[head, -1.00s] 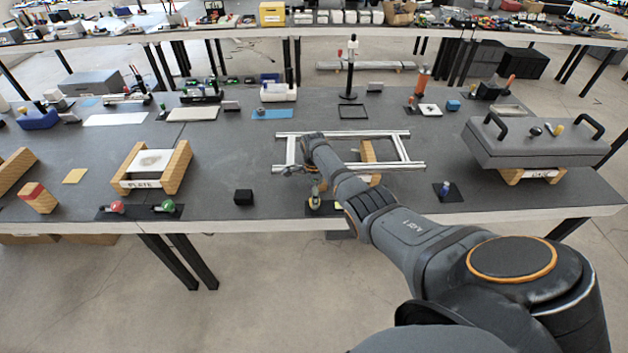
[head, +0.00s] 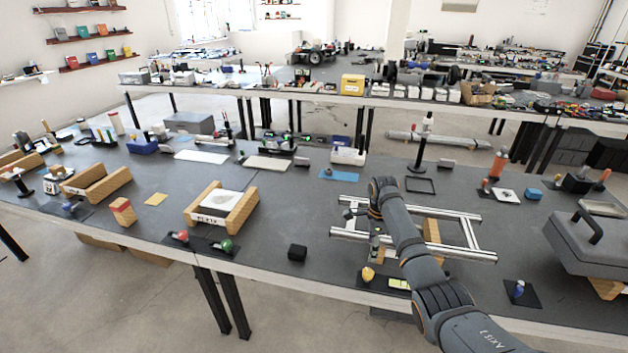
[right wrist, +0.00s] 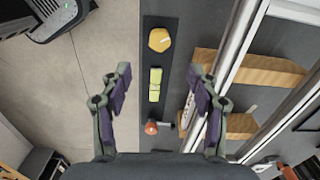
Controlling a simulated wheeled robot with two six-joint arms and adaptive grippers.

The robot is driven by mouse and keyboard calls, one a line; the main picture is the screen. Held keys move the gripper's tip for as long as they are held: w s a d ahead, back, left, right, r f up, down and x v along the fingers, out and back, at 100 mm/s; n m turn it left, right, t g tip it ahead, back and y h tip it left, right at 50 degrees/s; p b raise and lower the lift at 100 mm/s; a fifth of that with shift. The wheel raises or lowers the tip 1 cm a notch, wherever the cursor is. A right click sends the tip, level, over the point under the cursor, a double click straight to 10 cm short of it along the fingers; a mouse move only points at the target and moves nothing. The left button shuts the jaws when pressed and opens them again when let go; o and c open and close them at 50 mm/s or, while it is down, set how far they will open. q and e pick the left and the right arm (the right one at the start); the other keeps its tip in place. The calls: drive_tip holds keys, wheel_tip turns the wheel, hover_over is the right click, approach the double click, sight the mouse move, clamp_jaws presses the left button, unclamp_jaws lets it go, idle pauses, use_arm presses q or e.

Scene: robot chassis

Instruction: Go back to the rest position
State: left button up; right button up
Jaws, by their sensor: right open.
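My right gripper (right wrist: 160,72) is open in the right wrist view, with nothing between its fingers. It points down above a dark strip (right wrist: 161,108) that carries a yellow knob (right wrist: 159,39), a yellow-green block (right wrist: 155,84) and an orange-red piece (right wrist: 152,128). In the head view my right arm reaches over the silver chassis frame (head: 470,252) from the lower right, and its gripper hangs near the frame's front left part, small and partly hidden. My left gripper is in neither view.
A wooden holder with a white plate (head: 221,205) stands further left. A grey handled case (head: 600,240) is at the right. A thin black stand (head: 421,150) rises behind the frame. Bare floor lies in front of the table edge.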

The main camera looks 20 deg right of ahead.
drive_tip(key=s+a+f+n+t+h, duration=0.1)
drive_tip(key=s+a+f+n, duration=0.6)
drive_tip(key=s+n, duration=0.4)
drive_tip(key=s+a+r+n+t, duration=0.1)
drive_tip(key=s+a+r+n, duration=0.2)
drive_tip(key=s+n, duration=0.5)
drive_tip(key=s+a+r+n+t, duration=0.25)
drive_tip(key=s+n, duration=0.25)
drive_tip(key=s, duration=0.5)
wheel_tip(320, 180, down, 24)
drive_tip(key=s+d+f+g, duration=0.1)
drive_tip(key=d+g, duration=0.1)
drive_tip(key=s+d+f+g, duration=0.1)
drive_tip(key=s+f, duration=1.6)
drive_tip(key=s, duration=0.2)
drive_tip(key=shift+s+d+f, duration=0.3)
drive_tip(key=shift+d+f, duration=0.05)
drive_tip(key=shift+f, duration=0.05)
